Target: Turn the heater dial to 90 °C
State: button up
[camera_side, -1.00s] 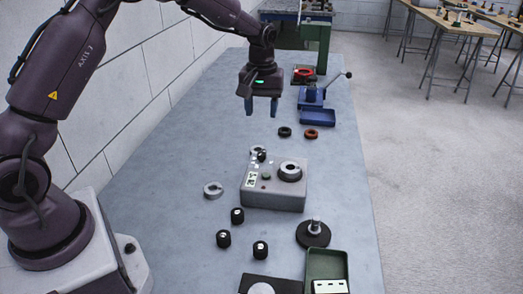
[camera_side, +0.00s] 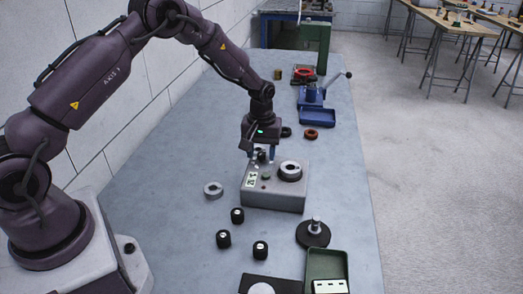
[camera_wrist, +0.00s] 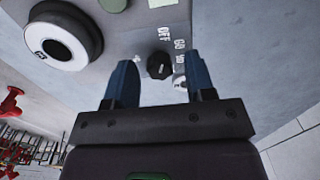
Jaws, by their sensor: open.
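The heater (camera_side: 273,190) is a grey box on the bench in the side view, with a white label on its front and a ring-shaped part on top. Its dial (camera_wrist: 159,66) is a small black knob in the wrist view, with white markings around it, including "OFF" and what looks like "60" and "90". The dial's exact pointer setting is too small to read. My gripper (camera_wrist: 161,64) is open, its two blue fingers on either side of the dial with gaps on both sides. In the side view my gripper (camera_side: 259,154) is low over the heater's back left part.
A metal ring (camera_side: 213,189) lies left of the heater. Several black knobs (camera_side: 237,215) stand in front. A black round base with a post (camera_side: 314,234) and a green tray (camera_side: 327,264) are front right.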

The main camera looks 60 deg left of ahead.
grip_shut()
jog(key=c, duration=0.9)
grip_release()
jog(key=m, duration=0.4)
jog(key=shift+m, duration=0.3)
jog(key=m, duration=0.9)
jog(key=shift+r+m, duration=0.1)
jog(key=shift+m, duration=2)
